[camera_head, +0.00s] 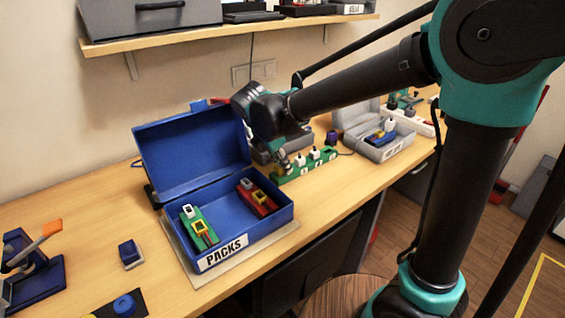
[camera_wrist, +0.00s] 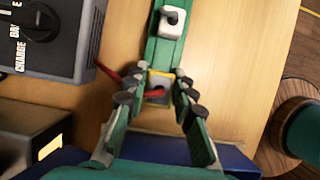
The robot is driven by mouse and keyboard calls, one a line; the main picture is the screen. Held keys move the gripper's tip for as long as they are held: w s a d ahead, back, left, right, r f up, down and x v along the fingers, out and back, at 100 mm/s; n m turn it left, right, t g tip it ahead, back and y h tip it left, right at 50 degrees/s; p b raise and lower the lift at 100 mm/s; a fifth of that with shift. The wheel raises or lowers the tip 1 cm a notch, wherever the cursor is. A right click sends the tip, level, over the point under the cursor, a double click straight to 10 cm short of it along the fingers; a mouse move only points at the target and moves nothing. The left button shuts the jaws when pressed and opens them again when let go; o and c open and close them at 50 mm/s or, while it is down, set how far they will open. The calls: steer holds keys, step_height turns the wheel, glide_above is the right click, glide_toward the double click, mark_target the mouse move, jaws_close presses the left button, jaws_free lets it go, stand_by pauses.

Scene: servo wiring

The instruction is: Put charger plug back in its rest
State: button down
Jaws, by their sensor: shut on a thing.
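My gripper (camera_wrist: 157,92) is shut on a small piece with a yellow square rim and a dark, reddish middle, which I take to be the charger plug (camera_wrist: 158,78). A red lead runs from its left side toward the grey charger (camera_wrist: 60,38), marked CHARGE and BAL. The plug is over or at the near end of the green strip (camera_wrist: 165,52) in the wrist view; I cannot tell if it is seated. A white piece (camera_wrist: 172,20) stands farther along the strip. In the head view my gripper (camera_head: 279,163) is at the left end of the green strip (camera_head: 296,174), and the arm hides the plug.
The open blue PACKS box (camera_head: 278,212) stands left of my gripper, holding a green pack (camera_head: 199,228) and a red pack (camera_head: 257,198). A grey box (camera_head: 398,146) is open at the right. A shelf (camera_head: 220,38) hangs above. The bench front edge is clear.

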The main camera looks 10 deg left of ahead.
steer(key=shift+f, duration=0.25)
steer(key=c, duration=1.2)
jaws_free()
steer(key=v, duration=1.2)
